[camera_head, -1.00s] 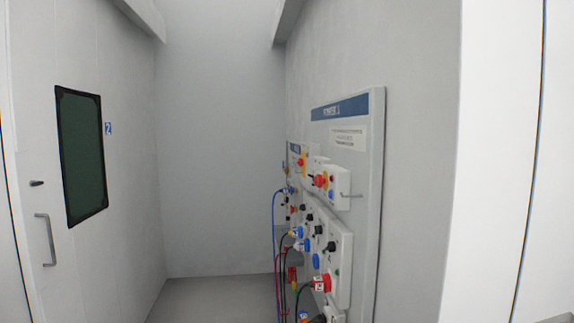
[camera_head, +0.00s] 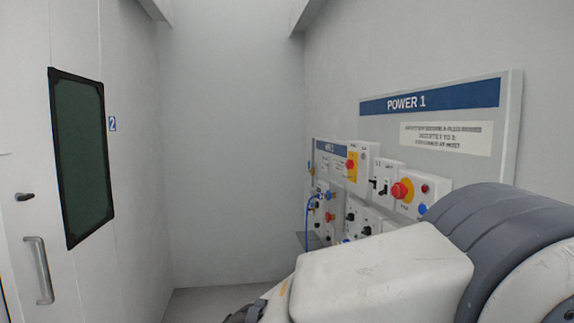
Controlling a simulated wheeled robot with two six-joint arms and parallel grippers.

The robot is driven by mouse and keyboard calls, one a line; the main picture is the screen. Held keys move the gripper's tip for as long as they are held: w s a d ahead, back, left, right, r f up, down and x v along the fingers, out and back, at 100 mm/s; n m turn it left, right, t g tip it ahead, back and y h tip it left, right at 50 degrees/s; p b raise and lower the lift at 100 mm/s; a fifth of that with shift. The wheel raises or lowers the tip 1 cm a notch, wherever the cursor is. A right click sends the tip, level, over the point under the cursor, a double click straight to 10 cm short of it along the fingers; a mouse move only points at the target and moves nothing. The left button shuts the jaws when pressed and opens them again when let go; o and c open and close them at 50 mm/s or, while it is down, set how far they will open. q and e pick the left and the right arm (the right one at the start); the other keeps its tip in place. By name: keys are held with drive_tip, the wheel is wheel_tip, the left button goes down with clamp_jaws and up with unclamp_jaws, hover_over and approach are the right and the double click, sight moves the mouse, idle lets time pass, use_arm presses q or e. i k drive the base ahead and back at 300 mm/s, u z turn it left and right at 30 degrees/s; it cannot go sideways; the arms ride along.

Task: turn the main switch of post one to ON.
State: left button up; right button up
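The board labelled POWER 1 (camera_head: 507,135) stands on the right wall. A yellow plate with a red handle (camera_head: 351,167) on a white box shows near its left edge; I cannot tell for certain which board carries it, or how its handle is turned. To its right are a white box with black toggles (camera_head: 383,183) and a red mushroom button on a yellow disc (camera_head: 402,190). My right arm crosses the lower right and hides the lower part of the board.
A farther board with a blue label (camera_head: 330,148) and a blue cable (camera_head: 308,212) lies beyond. A door with a dark window (camera_head: 83,155) and a handle (camera_head: 40,270) stands at the left. The floor (camera_head: 205,303) towards the back wall looks clear.

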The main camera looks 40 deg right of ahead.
sight(349, 164)
drive_tip(key=u, duration=0.05)
drive_tip(key=i, duration=0.85)
drive_tip(key=z, duration=0.9)
drive_tip(key=i, duration=1)
drive_tip(key=z, duration=0.95)
